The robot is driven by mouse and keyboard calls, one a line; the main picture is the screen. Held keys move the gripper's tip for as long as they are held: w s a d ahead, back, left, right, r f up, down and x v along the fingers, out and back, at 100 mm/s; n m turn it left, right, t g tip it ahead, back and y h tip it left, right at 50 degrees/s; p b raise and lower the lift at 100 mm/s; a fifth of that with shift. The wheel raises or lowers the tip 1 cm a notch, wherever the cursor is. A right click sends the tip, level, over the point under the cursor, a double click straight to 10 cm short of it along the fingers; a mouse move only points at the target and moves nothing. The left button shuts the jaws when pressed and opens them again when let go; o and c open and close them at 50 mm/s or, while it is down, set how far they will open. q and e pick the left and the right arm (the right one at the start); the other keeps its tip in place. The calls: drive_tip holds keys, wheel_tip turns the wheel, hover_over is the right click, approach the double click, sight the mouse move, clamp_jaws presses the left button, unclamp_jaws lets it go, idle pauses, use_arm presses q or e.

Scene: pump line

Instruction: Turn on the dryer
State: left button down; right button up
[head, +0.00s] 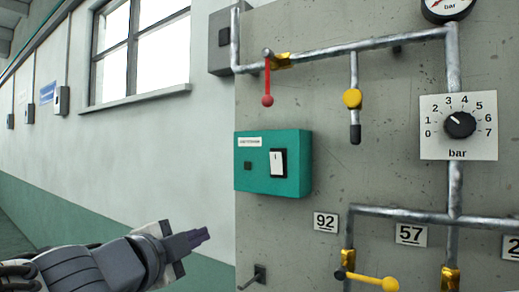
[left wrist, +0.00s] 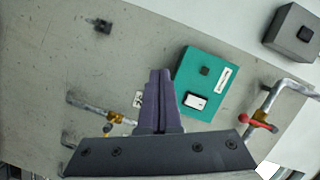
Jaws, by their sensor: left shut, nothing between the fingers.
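A teal box (head: 262,183) with a small white label, too small to read surely, is mounted on the grey panel. It has a white rocker switch (head: 278,163) in a black frame and a small dark square (head: 248,165) that looks unlit. My left gripper (head: 205,235) is shut and empty, below and left of the box, apart from it. In the left wrist view the shut purple fingers (left wrist: 160,75) point toward the panel. There the teal box (left wrist: 187,70) is to their right, with its switch (left wrist: 194,101) close beside them. My right gripper is not in view.
A red-handled valve (head: 267,80) hangs above the box. A yellow valve (head: 353,99), a pressure dial (head: 459,126) and pipes lie to the right. A yellow lever (head: 388,284) and number plates are lower down. A small bracket (head: 255,276) sticks out below the box.

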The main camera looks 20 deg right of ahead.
use_arm(q)
drive_tip(key=s+d+r+m+h, duration=0.1)
drive_tip(key=r+m+h, duration=0.1)
drive_tip(key=r+m, duration=0.2)
drive_tip(key=s+d+r+m+g+h+p, duration=0.1)
drive_tip(key=s+d+r+m+h, duration=0.1)
drive_tip(key=r, duration=0.6)
drive_tip(key=shift+m+h, duration=0.7)
drive_tip(key=shift+m, duration=0.4)
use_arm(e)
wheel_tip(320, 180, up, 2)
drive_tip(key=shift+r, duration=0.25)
use_arm(q)
drive_tip(key=shift+d, duration=0.1)
drive_tip(key=p, duration=0.5)
approach(276, 163)
drive_tip(key=w+d+r, duration=0.1)
drive_tip(key=w+d, duration=0.1)
drive_tip(key=w+d+r, duration=0.2)
drive_tip(key=shift+w+r, duration=0.2)
drive_tip(key=shift+w, duration=0.1)
drive_tip(key=shift+w+d, duration=0.15)
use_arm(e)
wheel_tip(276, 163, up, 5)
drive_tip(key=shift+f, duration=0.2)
